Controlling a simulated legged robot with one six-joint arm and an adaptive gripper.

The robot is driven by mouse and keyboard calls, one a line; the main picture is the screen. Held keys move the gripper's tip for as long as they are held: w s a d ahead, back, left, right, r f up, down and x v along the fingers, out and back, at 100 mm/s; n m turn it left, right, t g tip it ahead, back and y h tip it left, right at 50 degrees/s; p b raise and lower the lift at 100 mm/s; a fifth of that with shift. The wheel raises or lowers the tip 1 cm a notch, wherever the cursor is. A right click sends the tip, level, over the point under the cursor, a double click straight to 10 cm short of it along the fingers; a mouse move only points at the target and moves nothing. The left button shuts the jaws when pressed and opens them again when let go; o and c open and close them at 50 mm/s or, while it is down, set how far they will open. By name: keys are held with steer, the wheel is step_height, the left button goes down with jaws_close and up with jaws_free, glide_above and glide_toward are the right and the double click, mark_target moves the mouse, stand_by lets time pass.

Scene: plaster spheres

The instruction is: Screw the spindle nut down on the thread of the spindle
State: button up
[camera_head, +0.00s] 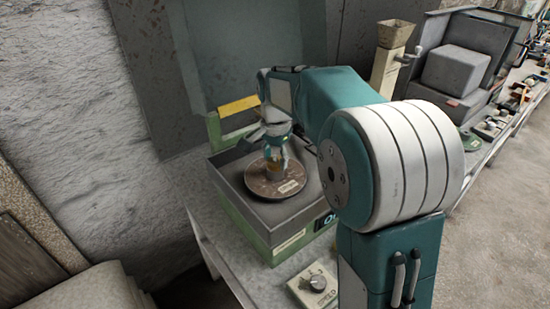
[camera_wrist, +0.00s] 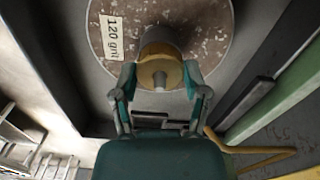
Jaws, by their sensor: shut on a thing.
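The spindle nut (camera_wrist: 151,70) is a brass-coloured round piece in the middle of the brown speckled disc. The tip of the spindle (camera_wrist: 160,80) shows through its centre in the wrist view. My gripper (camera_wrist: 158,82) has one finger on each side of the nut and is shut on it. In the head view the nut (camera_head: 271,172) is a small yellowish patch below my gripper (camera_head: 273,157), over the disc (camera_head: 262,186). The thread is hidden by the nut and fingers.
A speed control box (camera_head: 308,292) with a knob stands in front. A grey machine (camera_head: 460,70) and small items fill the bench at the right.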

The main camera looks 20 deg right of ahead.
steer(key=m, duration=0.4)
steer(key=shift+f+m, duration=0.1)
steer(key=shift+m, duration=0.2)
steer(key=o, duration=1.3)
steer(key=shift+c, duration=1.3)
